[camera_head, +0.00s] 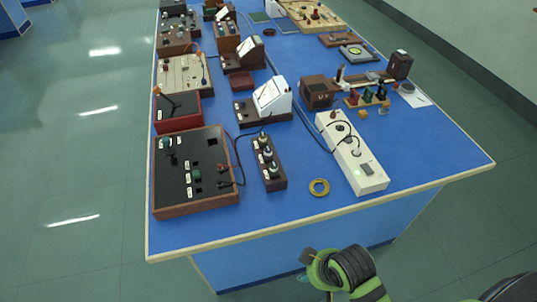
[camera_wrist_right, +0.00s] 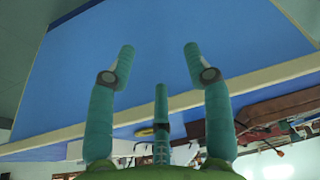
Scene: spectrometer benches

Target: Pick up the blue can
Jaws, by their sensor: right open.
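I see no blue can in either view. In the right wrist view, my right gripper (camera_wrist_right: 160,62) is open. Its teal fingers are spread apart with nothing between them, and a plain blue surface lies beyond. In the head view, a green and black part of my arm shows at the bottom edge, in front of the near side of the blue bench (camera_head: 290,215). My left gripper is in neither view.
Cables run between boxes. The front right of the bench top is clear.

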